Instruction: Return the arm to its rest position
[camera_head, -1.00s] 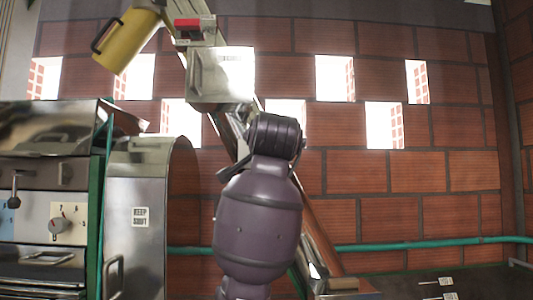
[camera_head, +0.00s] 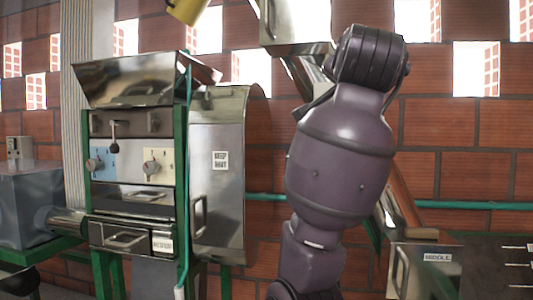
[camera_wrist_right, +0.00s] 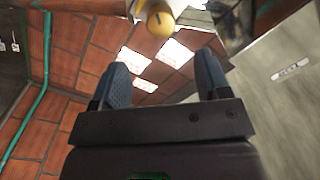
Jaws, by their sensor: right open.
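My right gripper (camera_wrist_right: 160,78) shows in the wrist view with two dark blue-grey fingers apart and nothing between them. It points up towards the brick wall and its bright openings. My purple arm (camera_head: 340,165) rises through the right half of the head view, bent at a ribbed joint near the top. No gripper can be made out in the head view. My left gripper is in neither view.
A metal machine (camera_head: 133,135) with dials stands left of my arm. Beside it is a curved metal cover (camera_head: 218,195) marked "KEEP SHUT". A yellow container (camera_head: 187,10) is cut off at the top. A drawer marked "MIDDLE" (camera_head: 435,268) lies lower right.

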